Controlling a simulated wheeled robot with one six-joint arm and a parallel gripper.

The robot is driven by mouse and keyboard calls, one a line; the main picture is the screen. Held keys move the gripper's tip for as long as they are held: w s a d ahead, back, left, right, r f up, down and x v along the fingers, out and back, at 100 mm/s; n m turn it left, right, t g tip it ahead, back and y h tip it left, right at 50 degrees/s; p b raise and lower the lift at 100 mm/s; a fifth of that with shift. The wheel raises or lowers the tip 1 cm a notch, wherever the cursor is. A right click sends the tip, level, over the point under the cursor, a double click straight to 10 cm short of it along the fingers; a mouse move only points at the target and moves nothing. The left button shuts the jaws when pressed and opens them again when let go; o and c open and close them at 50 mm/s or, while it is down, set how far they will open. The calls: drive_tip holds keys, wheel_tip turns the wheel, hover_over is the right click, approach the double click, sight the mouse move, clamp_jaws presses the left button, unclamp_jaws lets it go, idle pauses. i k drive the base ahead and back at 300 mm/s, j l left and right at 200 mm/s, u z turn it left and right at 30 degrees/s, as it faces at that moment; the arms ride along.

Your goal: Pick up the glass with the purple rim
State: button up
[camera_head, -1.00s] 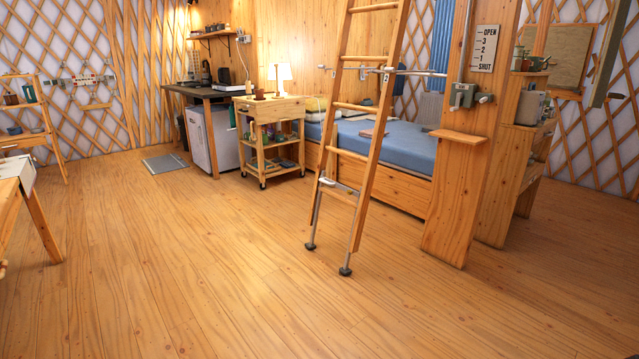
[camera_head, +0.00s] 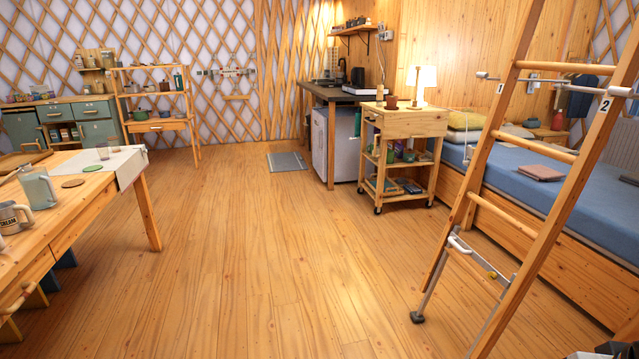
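Two small clear glasses stand near the far right end of the wooden table at the left. The nearer glass (camera_head: 103,151) is by the white cloth, and the other glass (camera_head: 113,139) stands just behind it. They are too small to tell whether either rim is purple. The wooden table (camera_head: 100,205) is cut off by the left edge. My gripper is not clearly visible. Only a dark and pale piece that seems to be part of my arm shows at the bottom right corner.
A pale blue-green pitcher (camera_head: 38,188), a mug (camera_head: 10,218) and flat coasters (camera_head: 73,183) share the table. A wooden trolley (camera_head: 405,122) stands by the bed (camera_head: 560,180). A leaning ladder (camera_head: 535,150) stands at right. The middle floor is clear.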

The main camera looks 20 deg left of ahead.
sight(103, 149)
drive_tip(key=i+j+u, duration=0.2)
drive_tip(key=i+u, duration=0.8)
drive_tip(key=i+l+u, duration=0.25)
drive_tip(key=i+u, duration=0.2)
drive_tip(key=i, duration=0.2)
